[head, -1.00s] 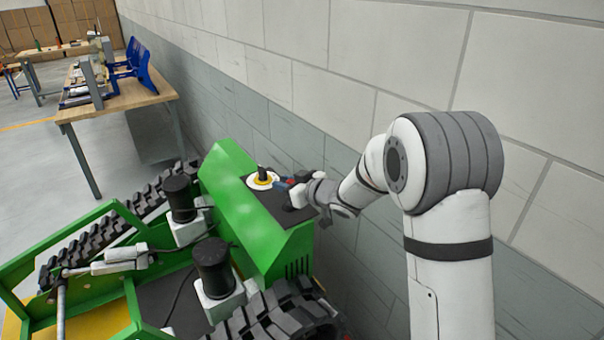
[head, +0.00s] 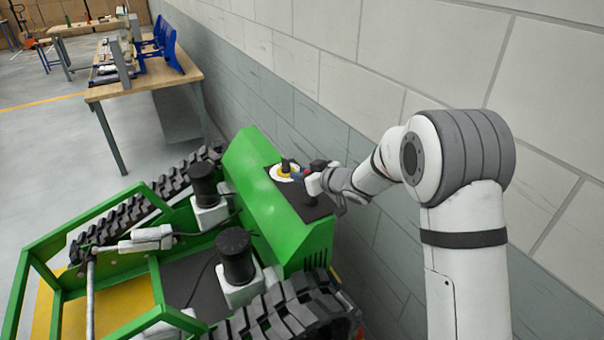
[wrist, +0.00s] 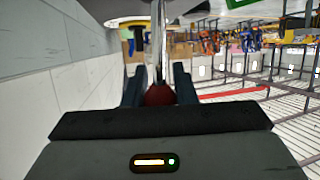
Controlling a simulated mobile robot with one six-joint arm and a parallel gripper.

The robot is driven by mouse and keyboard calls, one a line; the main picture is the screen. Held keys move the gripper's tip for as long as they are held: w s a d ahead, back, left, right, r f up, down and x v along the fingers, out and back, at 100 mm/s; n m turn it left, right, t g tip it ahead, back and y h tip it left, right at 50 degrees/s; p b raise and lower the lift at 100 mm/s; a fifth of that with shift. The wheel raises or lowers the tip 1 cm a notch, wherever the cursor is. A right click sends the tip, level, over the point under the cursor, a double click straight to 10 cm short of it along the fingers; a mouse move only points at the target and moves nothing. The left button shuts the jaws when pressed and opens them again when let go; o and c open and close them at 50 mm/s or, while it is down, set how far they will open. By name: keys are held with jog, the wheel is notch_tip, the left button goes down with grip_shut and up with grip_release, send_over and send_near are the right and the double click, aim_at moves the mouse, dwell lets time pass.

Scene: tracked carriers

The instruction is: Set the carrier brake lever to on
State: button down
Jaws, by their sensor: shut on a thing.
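The green tracked carrier (head: 262,213) stands against the wall in the head view, with a dark panel (head: 312,210) on its sloped housing. My gripper (head: 303,174) is low over this panel, beside a white and yellow disc with a black upright part (head: 286,165). In the wrist view, a red ball knob (wrist: 158,95) on a shiny metal rod (wrist: 158,45) sits between the two dark fingers of my gripper (wrist: 158,90). The gripper is shut on this lever knob. The lever is mostly hidden by my gripper in the head view, and no on or off marking is readable.
A block wall (head: 400,60) runs close behind the carrier and my arm. A wooden workbench (head: 150,85) with blue items stands at the back left. The floor there is open.

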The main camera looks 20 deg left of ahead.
jog(key=shift+s+d+f, duration=0.1)
jog(key=shift+f, duration=0.55)
jog(key=c, duration=1.5)
grip_release()
jog(key=shift+o, duration=0.8)
jog(key=shift+w, duration=0.25)
jog(key=shift+o, duration=0.7)
jog(key=shift+s+r, duration=0.1)
jog(key=shift+r, duration=0.15)
jog(key=b+v, duration=0.1)
jog(key=v, duration=0.6)
jog(key=shift+s+d+r, duration=0.15)
jog(key=shift+d, duration=0.15)
